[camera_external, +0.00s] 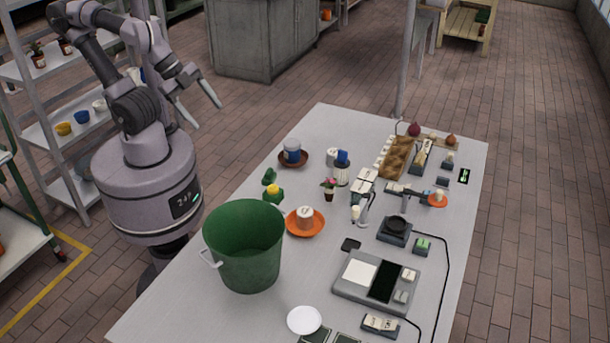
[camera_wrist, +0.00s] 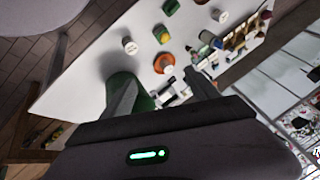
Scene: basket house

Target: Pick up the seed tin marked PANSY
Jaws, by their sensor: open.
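My gripper (camera_external: 208,115) is open and empty, raised beside the table's left side; its two fingers also show in the wrist view (camera_wrist: 158,88). Several small tins stand on the table. One pale tin (camera_external: 305,212) sits on an orange saucer (camera_external: 317,230) beside the green bucket. A grey-white tin with a blue patch (camera_external: 292,146) sits on a brown saucer (camera_external: 301,163). Another pale tin (camera_external: 333,154) stands to its right. Their lettering is too small to read, so I cannot tell which is marked PANSY.
A large green bucket (camera_external: 245,255) stands on the table (camera_external: 200,312) at its near left. A yellow-and-green item (camera_external: 273,193) and a small potted plant (camera_external: 329,187) stand close to the tins. A scale (camera_external: 375,283) and cables lie on the right. A shelf (camera_external: 60,130) stands behind me.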

